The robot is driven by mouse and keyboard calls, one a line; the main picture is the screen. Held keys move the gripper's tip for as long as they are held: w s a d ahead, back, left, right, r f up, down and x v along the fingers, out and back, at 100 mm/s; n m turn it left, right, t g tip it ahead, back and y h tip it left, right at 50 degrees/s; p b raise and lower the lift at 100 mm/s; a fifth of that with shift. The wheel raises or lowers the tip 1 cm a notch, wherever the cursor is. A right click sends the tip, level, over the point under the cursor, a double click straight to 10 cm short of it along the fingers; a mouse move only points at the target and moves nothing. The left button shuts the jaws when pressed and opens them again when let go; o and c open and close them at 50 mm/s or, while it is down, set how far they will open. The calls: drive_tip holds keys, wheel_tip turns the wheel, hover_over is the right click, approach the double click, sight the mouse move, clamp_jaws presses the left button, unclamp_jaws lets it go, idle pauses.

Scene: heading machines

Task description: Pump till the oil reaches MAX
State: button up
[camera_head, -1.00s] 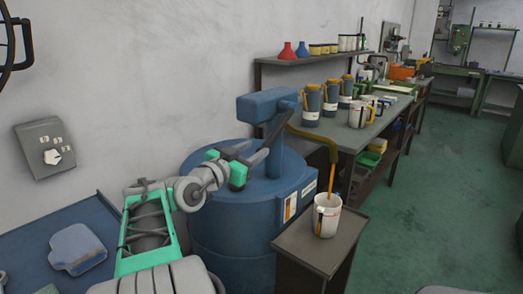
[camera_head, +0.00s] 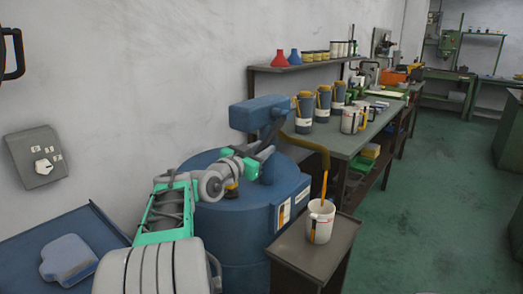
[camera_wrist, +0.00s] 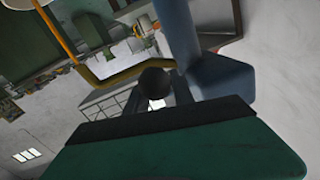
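A blue oil drum (camera_head: 232,235) stands left of centre with a blue pump head (camera_head: 258,112) on top. A brown spout (camera_head: 308,143) curves from the pump over a white jug (camera_head: 320,222). An orange oil stream (camera_head: 324,184) falls from the spout into the jug. The jug has an orange-and-dark strip on its side; the MAX mark and exact level are too small to read. My gripper (camera_head: 258,158) is at the pump's dark handle, beside the pump column, and appears shut on it. The handle's round dark end (camera_wrist: 155,82) shows in the wrist view.
The jug stands on a small dark stand (camera_head: 285,248) beside the drum. A workbench (camera_head: 345,143) with several oil cans and jugs runs behind it. A grey switch box (camera_head: 36,157) is on the left wall. Green floor (camera_head: 420,220) is clear at right.

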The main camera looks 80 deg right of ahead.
clamp_jaws()
idle(1.1)
